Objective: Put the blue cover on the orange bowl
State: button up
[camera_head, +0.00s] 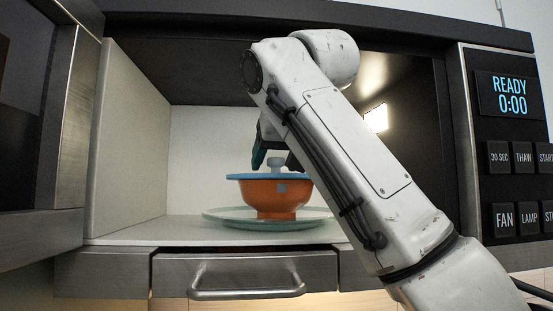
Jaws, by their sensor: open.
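The orange bowl (270,198) stands upright on a round pale plate inside an open microwave. The blue cover (245,177) lies on top of the bowl, across its rim, and looks about level. A grey-blue knob (276,163) stands up from the middle of the cover. My gripper (274,160) is just above the cover, with its dark fingers apart on either side of the knob. The fingers are open, and I cannot tell whether either one touches the knob. My arm hides part of the gripper and the right side of the microwave's inside.
The plate (225,216) rests on the microwave floor. The left inner wall (130,140) and the low dark ceiling (180,60) bound the space. A control panel (515,150) is at the right. A drawer with a metal handle (247,293) is below.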

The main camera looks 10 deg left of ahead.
jog(key=shift+r, duration=0.15)
jog(key=shift+r, duration=0.35)
jog(key=b+v, duration=0.4)
jog(key=v, duration=0.8)
jog(key=shift+f, duration=0.2)
jog(key=shift+s, duration=0.1)
